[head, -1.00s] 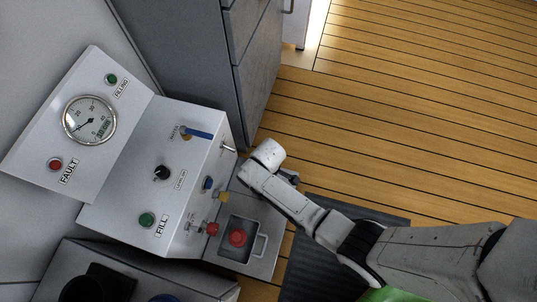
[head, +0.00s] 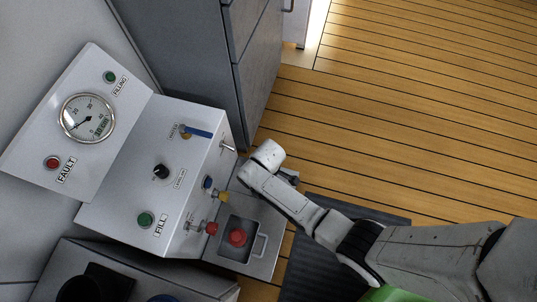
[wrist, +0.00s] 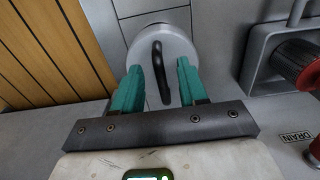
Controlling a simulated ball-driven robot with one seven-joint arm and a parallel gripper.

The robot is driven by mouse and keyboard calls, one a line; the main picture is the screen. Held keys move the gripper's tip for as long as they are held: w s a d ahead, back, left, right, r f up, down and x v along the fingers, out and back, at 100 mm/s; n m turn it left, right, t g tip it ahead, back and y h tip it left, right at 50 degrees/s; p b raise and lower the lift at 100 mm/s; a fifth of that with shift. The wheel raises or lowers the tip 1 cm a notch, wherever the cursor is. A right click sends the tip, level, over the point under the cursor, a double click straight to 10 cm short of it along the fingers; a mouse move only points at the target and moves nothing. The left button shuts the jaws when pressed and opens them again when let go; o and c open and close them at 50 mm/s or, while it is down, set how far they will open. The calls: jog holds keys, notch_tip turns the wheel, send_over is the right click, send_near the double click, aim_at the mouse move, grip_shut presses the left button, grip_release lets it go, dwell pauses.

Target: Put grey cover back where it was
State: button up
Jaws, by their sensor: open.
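A round light-grey cover (wrist: 176,27) with a black curved handle (wrist: 158,72) is at the top middle of the wrist view, against a grey panel surface. I cannot tell whether it is seated or loose. My gripper (wrist: 160,68) is open, its two green fingers on either side of the handle, with visible gaps to it. In the head view the end of my arm (head: 268,156) is right of the console, and the cover and fingers are hidden there.
The console (head: 150,190) has a gauge, buttons, knobs and a blue-handled lever. A recessed tray with a red knob (head: 237,237) and a handle is close by; its frame and knob (wrist: 300,62) also show in the wrist view. A grey cabinet (head: 222,70) stands behind.

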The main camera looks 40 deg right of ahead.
notch_tip(320, 180, up, 13)
jog(key=p, duration=0.7)
jog(key=s+d+r+m, duration=0.3)
jog(key=s+d+r, duration=0.1)
jog(key=s+r, duration=0.4)
jog(key=s+d+r+m+t, duration=0.1)
jog(key=s+d+r+m, duration=0.2)
jog(key=s+r, duration=0.5)
jog(key=shift+s+d+m, duration=0.25)
jog(key=shift+d+m, duration=0.15)
jog(key=shift+m, duration=0.4)
jog(key=shift+r, duration=0.1)
notch_tip(320, 180, up, 25)
jog(key=p, duration=2.5)
jog(key=shift+r, duration=0.2)
